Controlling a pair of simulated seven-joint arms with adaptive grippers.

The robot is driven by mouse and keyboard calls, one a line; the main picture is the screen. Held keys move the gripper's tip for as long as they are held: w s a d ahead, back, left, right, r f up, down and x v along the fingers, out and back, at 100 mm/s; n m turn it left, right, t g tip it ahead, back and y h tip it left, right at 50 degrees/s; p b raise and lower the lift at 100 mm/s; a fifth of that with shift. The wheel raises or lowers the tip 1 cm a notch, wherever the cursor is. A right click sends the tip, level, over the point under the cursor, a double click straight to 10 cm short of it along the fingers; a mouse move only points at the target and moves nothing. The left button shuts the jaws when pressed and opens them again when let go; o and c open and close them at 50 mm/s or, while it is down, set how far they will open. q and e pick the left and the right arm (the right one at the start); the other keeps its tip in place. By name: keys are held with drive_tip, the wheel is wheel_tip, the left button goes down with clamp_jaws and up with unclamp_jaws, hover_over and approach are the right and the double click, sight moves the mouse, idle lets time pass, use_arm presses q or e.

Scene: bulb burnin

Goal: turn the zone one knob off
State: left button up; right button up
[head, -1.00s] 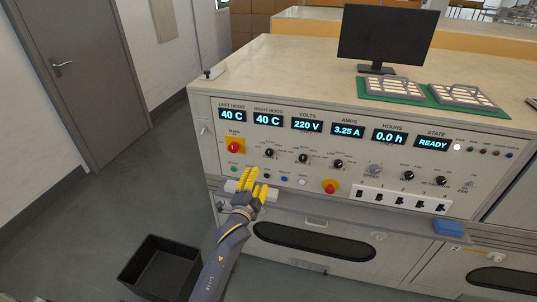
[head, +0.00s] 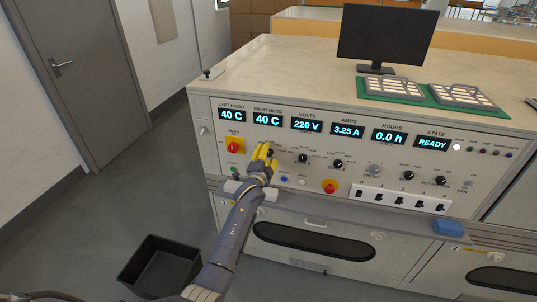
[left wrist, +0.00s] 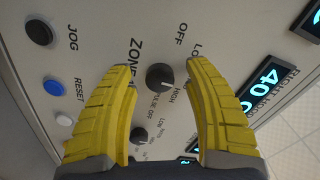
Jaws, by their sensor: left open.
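The zone one knob (left wrist: 159,77) is a black round knob on the grey panel, with OFF, LOW and HIGH printed near it. I cannot tell clearly where its pointer stands. My left gripper (left wrist: 160,66) is open, with one yellow finger on each side of the knob in the left wrist view. I cannot tell whether either finger touches it. In the head view the left gripper (head: 263,153) is at the panel and partly covers the zone one knob (head: 270,153). My right gripper is not in view.
Another black knob (head: 302,158) is to the right. A red main switch (head: 233,147) on yellow is to the left. Black and blue buttons (left wrist: 53,86) sit nearby in the left wrist view. A ledge (head: 345,215) runs below the panel. A black bin (head: 160,265) stands on the floor.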

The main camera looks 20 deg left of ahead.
use_arm(q)
drive_tip(key=shift+w, duration=0.45)
clamp_jaws()
idle(0.3)
